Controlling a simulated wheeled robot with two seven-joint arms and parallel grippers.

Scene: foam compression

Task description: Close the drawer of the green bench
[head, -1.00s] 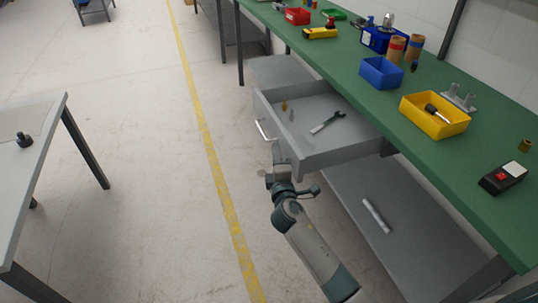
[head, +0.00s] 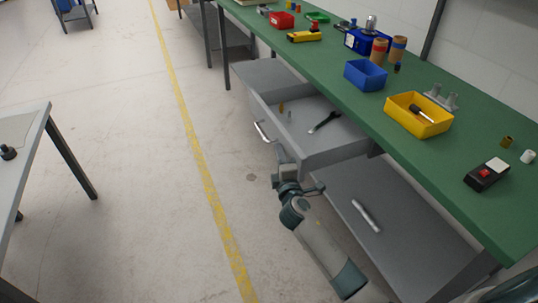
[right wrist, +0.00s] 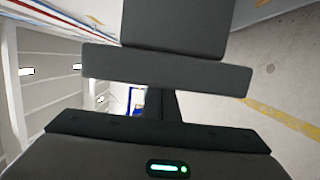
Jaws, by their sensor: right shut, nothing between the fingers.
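The green bench (head: 440,150) runs along the right of the head view. Its grey drawer (head: 335,157) stands partly open, with a pale bar handle (head: 263,132) on its front. A dark wrench-like tool (head: 323,122) and small brass and grey pieces lie inside. My right gripper (head: 283,157) is at the near end of the drawer front, to the right of the handle. It is shut and empty, and it appears to touch the front; exact contact is hard to see. Dark gripper parts fill much of the right wrist view (right wrist: 165,72), which does not show the drawer clearly. My left gripper is out of view.
A lower shelf (head: 400,215) under the bench holds a pale rod (head: 366,215). Blue (head: 366,74) and yellow (head: 440,122) bins stand on the bench top. Another table (head: 30,130) is at the left. The floor between, with a yellow line, is clear.

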